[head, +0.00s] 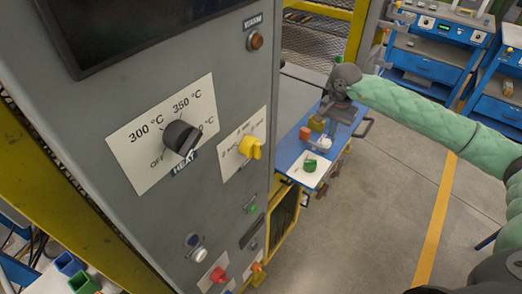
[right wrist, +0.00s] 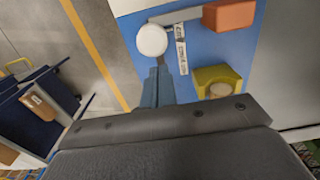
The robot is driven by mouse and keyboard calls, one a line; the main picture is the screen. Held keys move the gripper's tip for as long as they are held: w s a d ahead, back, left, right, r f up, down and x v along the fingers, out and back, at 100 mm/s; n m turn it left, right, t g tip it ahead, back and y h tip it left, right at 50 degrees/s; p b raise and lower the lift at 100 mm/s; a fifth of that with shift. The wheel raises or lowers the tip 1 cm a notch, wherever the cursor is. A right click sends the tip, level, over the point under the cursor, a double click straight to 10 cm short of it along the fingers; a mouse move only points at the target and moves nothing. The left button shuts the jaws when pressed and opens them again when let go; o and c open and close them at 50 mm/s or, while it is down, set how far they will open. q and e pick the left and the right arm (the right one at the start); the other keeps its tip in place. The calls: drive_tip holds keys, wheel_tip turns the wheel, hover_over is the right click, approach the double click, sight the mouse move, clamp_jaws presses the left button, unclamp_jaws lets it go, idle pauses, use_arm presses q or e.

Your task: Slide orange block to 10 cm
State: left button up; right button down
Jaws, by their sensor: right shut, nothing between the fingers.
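The orange block (right wrist: 229,14) lies on the blue top of a cart, at the end of a grey bar (right wrist: 180,16) in the right wrist view. A small label strip with "cm" markings (right wrist: 181,48) lies beside the bar; its numbers are too small to read surely. The block also shows small in the head view (head: 304,133). My right gripper (right wrist: 157,84) is shut and empty over the cart, near a white round knob (right wrist: 151,40) and apart from the orange block. It shows in the head view (head: 331,126) as well. My left gripper is not in view.
A yellow holder (right wrist: 217,80) stands on the cart near my right gripper. A green object (head: 309,165) sits on a white plate at the cart's near end. A grey control cabinet (head: 155,60) with knobs fills the left. Floor on the right is open.

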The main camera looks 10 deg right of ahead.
drive_tip(key=r, duration=0.3)
drive_tip(key=shift+w+d+r, duration=0.2)
drive_tip(key=shift+d+r, duration=0.05)
drive_tip(key=shift+r, duration=0.15)
idle(0.5)
